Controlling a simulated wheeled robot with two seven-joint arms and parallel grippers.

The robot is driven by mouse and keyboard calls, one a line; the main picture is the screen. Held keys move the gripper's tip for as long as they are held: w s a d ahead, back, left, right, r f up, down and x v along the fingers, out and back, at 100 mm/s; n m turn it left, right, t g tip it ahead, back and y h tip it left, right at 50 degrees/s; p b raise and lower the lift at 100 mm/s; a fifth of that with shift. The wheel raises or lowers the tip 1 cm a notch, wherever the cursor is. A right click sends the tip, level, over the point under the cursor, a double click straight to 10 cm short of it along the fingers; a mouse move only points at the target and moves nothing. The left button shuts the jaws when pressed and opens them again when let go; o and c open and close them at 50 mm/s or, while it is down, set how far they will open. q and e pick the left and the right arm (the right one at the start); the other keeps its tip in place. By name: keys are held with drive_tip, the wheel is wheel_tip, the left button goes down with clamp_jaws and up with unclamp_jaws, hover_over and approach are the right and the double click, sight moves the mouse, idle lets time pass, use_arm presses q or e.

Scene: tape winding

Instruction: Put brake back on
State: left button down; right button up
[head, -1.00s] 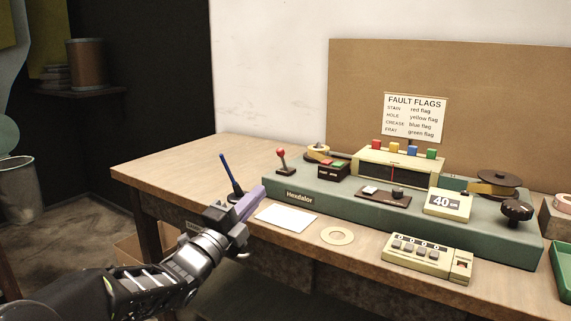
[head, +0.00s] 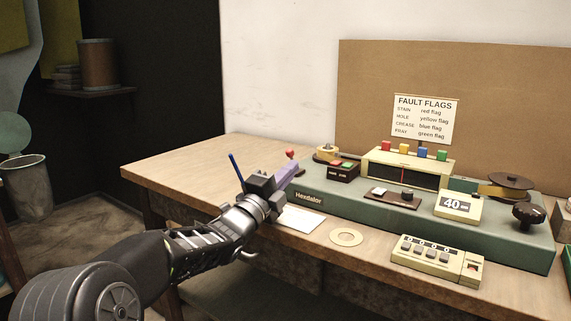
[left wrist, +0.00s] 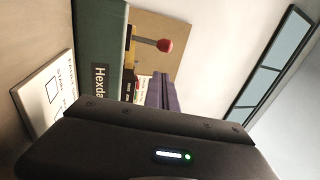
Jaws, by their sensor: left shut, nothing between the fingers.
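The brake lever with a red knob (head: 289,154) stands at the left end of the green Hexdalor machine (head: 312,199); in the head view my gripper hides most of it. The left wrist view shows the red knob (left wrist: 165,45) on its metal stem, apart from my fingers. My left gripper (head: 298,167) is shut and empty, with its purple fingers pointing at the lever from the front left. The fingers (left wrist: 168,90) also show in the left wrist view, below the knob in the picture. My right gripper is not in view.
A red and green button box (head: 343,170) sits just right of the lever. A blue pen-like stick (head: 237,170) stands behind my wrist. A white card (head: 301,219) and a cardboard ring (head: 346,237) lie in front of the machine.

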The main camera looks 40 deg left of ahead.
use_arm(q)
drive_tip(key=w+a, duration=0.2)
drive_tip(key=a, duration=0.1)
drive_tip(key=shift+w+r, duration=0.15)
drive_tip(key=shift+r, duration=0.25)
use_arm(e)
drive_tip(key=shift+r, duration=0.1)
